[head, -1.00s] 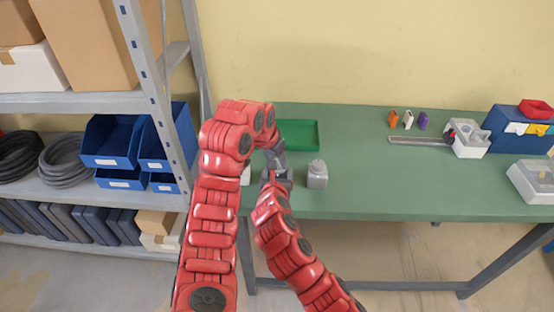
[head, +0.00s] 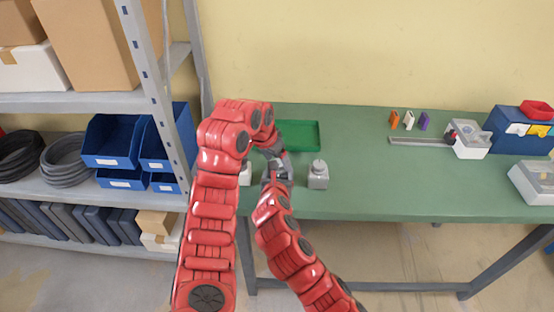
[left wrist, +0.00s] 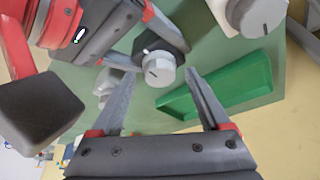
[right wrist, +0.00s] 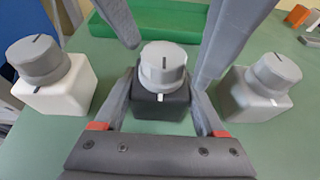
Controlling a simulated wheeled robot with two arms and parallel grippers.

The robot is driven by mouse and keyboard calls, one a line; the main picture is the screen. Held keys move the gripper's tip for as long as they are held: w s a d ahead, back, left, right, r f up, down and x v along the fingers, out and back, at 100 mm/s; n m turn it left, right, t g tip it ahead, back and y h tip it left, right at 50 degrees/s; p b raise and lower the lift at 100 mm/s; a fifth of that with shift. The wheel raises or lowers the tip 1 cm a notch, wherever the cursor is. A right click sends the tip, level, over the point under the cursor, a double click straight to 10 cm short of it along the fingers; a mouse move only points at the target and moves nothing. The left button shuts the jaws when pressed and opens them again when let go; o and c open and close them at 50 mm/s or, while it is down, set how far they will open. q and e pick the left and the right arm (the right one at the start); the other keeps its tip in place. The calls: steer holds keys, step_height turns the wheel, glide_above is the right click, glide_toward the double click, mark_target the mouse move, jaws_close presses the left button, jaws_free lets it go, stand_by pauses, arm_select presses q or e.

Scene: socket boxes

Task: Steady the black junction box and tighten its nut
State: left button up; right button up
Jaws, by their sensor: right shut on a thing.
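The black junction box (right wrist: 160,103) stands upright on the green table in the right wrist view, with a light grey ribbed nut (right wrist: 163,66) on top. A dark line marks the nut and a white line marks the box. My right gripper (right wrist: 162,92) is shut on the box, one finger on each side. My left gripper (left wrist: 160,76) is open; its fingers come down on either side of the nut, with visible gaps. The nut (left wrist: 160,69) lies beyond the left fingertips in the left wrist view. In the head view my arms mostly hide the box.
A white box (right wrist: 57,92) with a darker grey nut stands left of the black box, and a light grey box (right wrist: 250,96) stands right. A green tray (head: 302,134) lies behind.

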arm_select(q)
step_height(320, 180, up, 8)
steer(key=shift+d+f, duration=0.1)
steer(key=shift+d, duration=0.05)
steer(key=shift+r, duration=1.1)
arm_select(e)
steer(key=o, duration=1.5)
steer(key=shift+s, duration=0.1)
arm_select(q)
step_height(320, 180, up, 2)
steer(key=shift+r+p, duration=0.2)
steer(key=shift+p, duration=1.05)
arm_select(e)
steer(key=v, duration=1.7)
steer(key=shift+s+r, duration=0.1)
